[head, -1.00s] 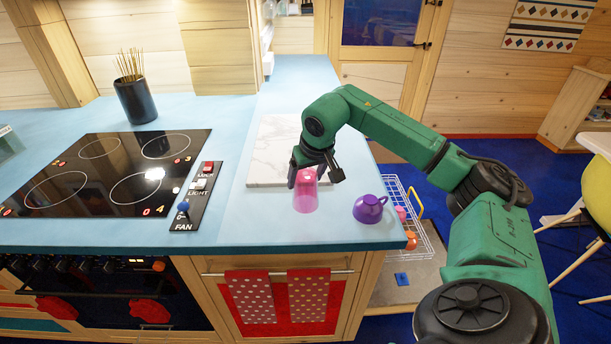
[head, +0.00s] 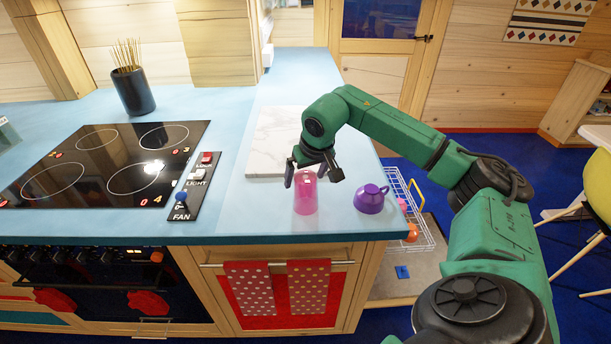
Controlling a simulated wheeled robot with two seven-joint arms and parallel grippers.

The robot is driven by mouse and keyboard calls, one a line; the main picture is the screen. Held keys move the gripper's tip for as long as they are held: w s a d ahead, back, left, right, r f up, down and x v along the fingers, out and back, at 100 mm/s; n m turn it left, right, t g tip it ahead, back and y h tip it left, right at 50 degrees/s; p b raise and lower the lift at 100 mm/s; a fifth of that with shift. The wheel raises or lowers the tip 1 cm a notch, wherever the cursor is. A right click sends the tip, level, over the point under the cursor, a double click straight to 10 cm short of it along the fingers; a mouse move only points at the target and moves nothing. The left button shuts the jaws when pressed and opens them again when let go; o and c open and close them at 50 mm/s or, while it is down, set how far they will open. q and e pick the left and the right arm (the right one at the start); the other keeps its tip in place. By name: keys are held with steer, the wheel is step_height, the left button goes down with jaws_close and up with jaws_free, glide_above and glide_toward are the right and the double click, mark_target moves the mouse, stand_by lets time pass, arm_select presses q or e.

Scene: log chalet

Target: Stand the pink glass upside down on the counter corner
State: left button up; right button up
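The pink glass (head: 305,198) is see-through and upright in line, with its slightly wider end down, so it looks upside down. It appears to rest on the blue counter (head: 262,222) near the front right corner; a small gap below it cannot be ruled out. My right gripper (head: 313,174) is at the glass's upper end. Its dark fingers are spread wider than the glass, one on the left and one on the right, and look open. My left gripper is out of view.
A white marble board (head: 278,140) lies behind. The black cooktop (head: 100,165) and control panel are left.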

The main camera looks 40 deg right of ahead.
steer(key=v, duration=1.4)
steer(key=shift+r, duration=0.3)
steer(key=shift+s+f, duration=0.1)
